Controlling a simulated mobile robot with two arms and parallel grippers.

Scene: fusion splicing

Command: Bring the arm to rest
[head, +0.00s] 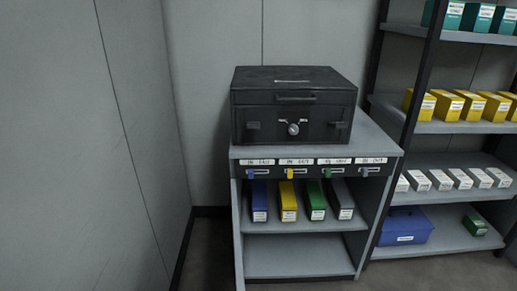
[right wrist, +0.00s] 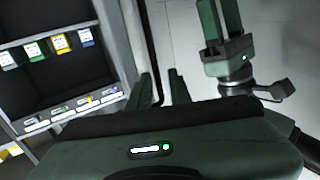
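My right gripper (right wrist: 163,88) shows in the right wrist view as a dark green body with a small green light and two short fingers. There is a gap between the fingers and nothing between them. At the upper right of that view is another dark green gripper (right wrist: 224,65), apparently my left one. Its fingertips run out of the picture, so I cannot tell whether it is open. Neither gripper shows in the head view. A closed black case (head: 292,104) rests on top of the grey cabinet (head: 374,138).
A rack (head: 455,126) at right holds several cartons and a blue case (head: 405,227). Bare wall (head: 80,150) is on the left.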

